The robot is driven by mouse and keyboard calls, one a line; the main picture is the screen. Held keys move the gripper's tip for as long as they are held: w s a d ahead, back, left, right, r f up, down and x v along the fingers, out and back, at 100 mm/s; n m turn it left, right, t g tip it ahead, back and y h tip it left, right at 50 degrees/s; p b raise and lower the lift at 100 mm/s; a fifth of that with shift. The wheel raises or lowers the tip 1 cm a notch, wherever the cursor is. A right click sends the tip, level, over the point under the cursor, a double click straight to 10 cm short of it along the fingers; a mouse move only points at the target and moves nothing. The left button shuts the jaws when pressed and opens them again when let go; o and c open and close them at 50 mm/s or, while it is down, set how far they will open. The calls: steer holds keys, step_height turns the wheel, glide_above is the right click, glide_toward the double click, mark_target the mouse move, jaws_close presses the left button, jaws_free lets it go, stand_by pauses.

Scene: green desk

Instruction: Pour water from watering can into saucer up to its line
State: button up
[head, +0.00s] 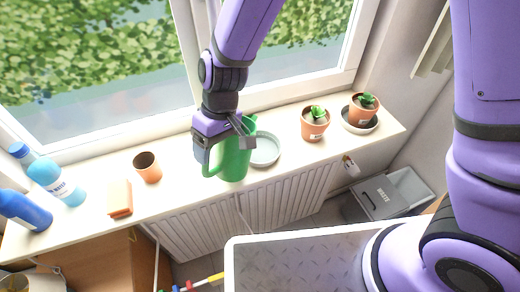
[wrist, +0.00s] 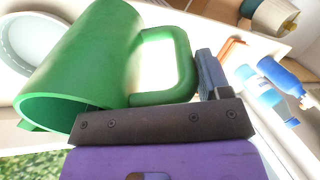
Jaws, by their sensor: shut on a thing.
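The green watering can (head: 236,160) is in my gripper (head: 222,143), which is shut on it near the handle and comes down from above. In the head view the can looks roughly upright over the front of the windowsill; I cannot tell whether its base touches the sill. The wrist view shows the can (wrist: 85,60) close up, with its handle (wrist: 185,60) beside a finger. The grey saucer (head: 265,151) lies on the sill just right of the can, partly hidden by it. It also shows in the wrist view (wrist: 8,62). Water and the saucer's line cannot be made out.
Right of the saucer stand a potted plant (head: 315,125) and another pot (head: 362,108) on its own saucer (head: 345,124). To the left are an empty terracotta pot (head: 147,168), an orange box (head: 120,198) and blue bottles (head: 58,183). The window is behind; a radiator (head: 220,215) is below.

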steer(key=shift+f+g+y, duration=0.1)
steer(key=shift+g+y, duration=0.4)
steer(key=shift+y, duration=0.1)
stand_by(1.0)
steer(key=shift+w+d+r+g+y, duration=0.25)
steer(key=shift+r+g+y, duration=0.15)
steer(key=shift+g+y, duration=0.5)
stand_by(1.4)
steer(key=shift+d+g+y, duration=0.1)
steer(key=shift+g+y, duration=0.2)
steer(key=shift+w, duration=0.15)
steer(key=shift+d+g+y, duration=0.1)
steer(key=shift+g+y, duration=0.2)
stand_by(0.5)
steer(key=shift+w+d+g+y, duration=0.15)
steer(key=shift+w+g+y, duration=0.05)
steer(key=shift+g+y, duration=0.1)
